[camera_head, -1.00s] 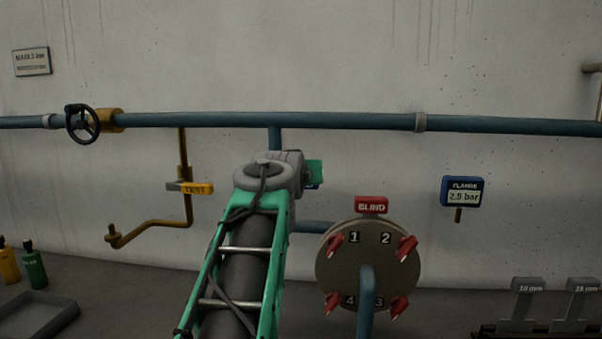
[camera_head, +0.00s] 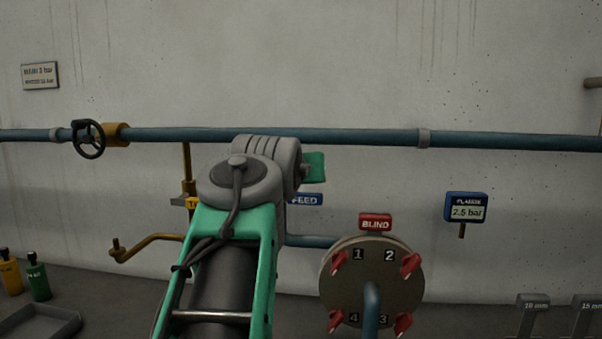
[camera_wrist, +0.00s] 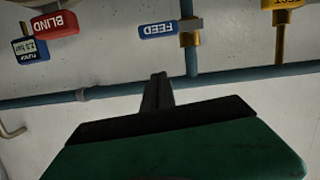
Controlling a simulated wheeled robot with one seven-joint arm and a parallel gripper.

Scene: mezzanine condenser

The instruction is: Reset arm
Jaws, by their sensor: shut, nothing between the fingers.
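My gripper (camera_wrist: 158,92) shows in the wrist view as a dark narrow pair of fingers, closed together with nothing between them. Its green and black body fills the lower part of that view. In the head view my arm rises at the centre and its folded links hide the gripper. The wrist view is upside down. It shows the FEED tag (camera_wrist: 171,29), the BLIND tag (camera_wrist: 55,24) and the blue pipe (camera_wrist: 120,89) beyond the fingers. I see no contact with any of them.
The round flange (camera_head: 345,290) with red clamps stands right of my arm, under the red BLIND tag (camera_head: 375,222). A pressure display (camera_head: 466,207) reads 2.5 bar. A black handwheel (camera_head: 88,139) sits on the pipe at left. Bottles (camera_head: 37,277) and a tray (camera_head: 38,325) are at lower left.

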